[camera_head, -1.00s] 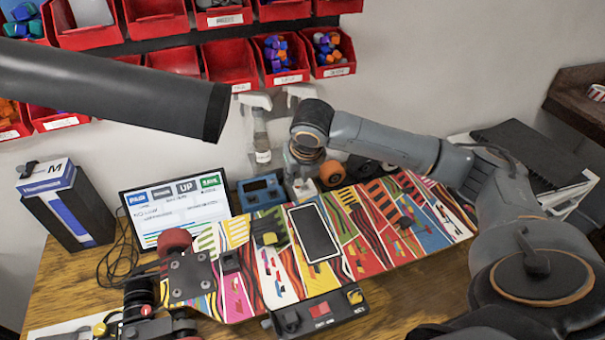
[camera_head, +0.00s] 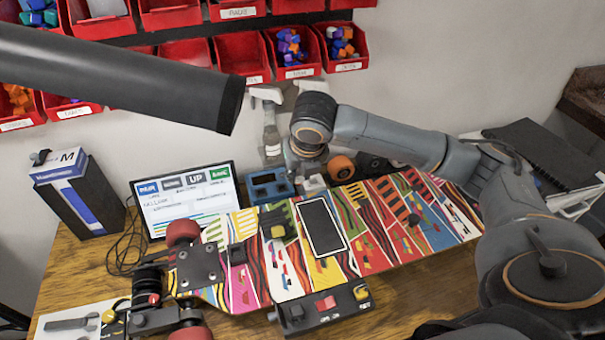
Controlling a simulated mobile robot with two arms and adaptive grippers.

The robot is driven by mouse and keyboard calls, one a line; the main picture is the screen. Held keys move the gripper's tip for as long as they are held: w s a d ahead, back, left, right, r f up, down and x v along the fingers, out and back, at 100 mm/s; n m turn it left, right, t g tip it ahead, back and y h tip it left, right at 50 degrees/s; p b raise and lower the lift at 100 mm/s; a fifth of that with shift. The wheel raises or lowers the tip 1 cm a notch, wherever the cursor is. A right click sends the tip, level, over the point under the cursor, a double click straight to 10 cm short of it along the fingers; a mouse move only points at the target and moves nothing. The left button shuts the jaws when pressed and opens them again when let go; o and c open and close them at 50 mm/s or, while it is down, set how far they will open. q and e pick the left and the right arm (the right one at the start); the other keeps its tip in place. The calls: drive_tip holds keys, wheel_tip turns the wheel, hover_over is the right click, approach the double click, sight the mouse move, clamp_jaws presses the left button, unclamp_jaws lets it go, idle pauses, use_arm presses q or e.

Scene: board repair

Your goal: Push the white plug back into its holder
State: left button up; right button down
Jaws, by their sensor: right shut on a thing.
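My right gripper (camera_head: 312,172) points down behind the skateboard deck (camera_head: 375,262), next to the blue device (camera_head: 270,186). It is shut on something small. A small white piece (camera_head: 313,184) shows right at its fingertips and looks like the white plug, but the gripper and wrist hide most of it. I cannot make out the holder or tell whether the plug touches it. My left arm crosses the upper left, and its gripper is not in view.
An orange wheel (camera_head: 341,168) stands just right of my gripper, and spray bottles (camera_head: 270,135) stand behind. A screen (camera_head: 187,197) stands at the left, with red bins (camera_head: 240,58) on the wall above.

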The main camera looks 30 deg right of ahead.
drive_tip(key=w+p, duration=0.3)
drive_tip(key=w, duration=0.7)
drive_tip(key=shift+d, duration=0.25)
drive_tip(key=shift+f, duration=0.1)
idle(0.3)
drive_tip(key=shift+f+b, duration=1.05)
drive_tip(key=shift+f, duration=3.2)
drive_tip(key=shift+f, duration=0.7)
drive_tip(key=shift+p, duration=0.6)
drive_tip(key=shift+f, duration=0.4)
drive_tip(key=shift+f+p, duration=0.1)
drive_tip(key=shift+p, duration=0.45)
